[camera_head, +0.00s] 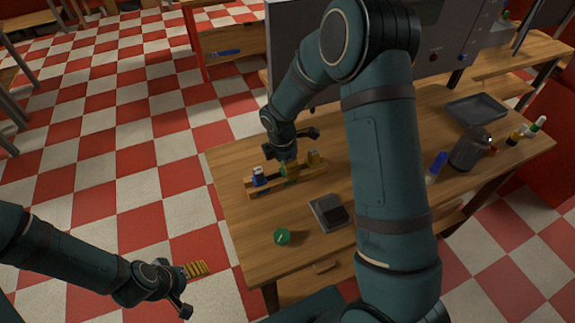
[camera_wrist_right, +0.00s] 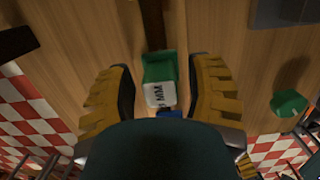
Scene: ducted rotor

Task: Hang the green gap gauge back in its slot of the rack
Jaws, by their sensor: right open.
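The wooden rack (camera_head: 262,188) stands on the table's left part. The green gap gauge (camera_head: 291,173) is at the middle of the rack, in line with it. In the right wrist view the gauge (camera_wrist_right: 160,68) shows a green block with a white lettered face. My right gripper (camera_wrist_right: 160,92) is open, with one ribbed yellow finger on each side of the gauge and visible gaps between. How deep the gauge sits in its slot is hidden. My left gripper (camera_head: 196,270) is low at the left, off the table; its opening is unclear.
A green round object (camera_head: 282,236) and a grey-black box (camera_head: 330,211) lie in front. A dark tray (camera_head: 475,109) and bottles stand at the right.

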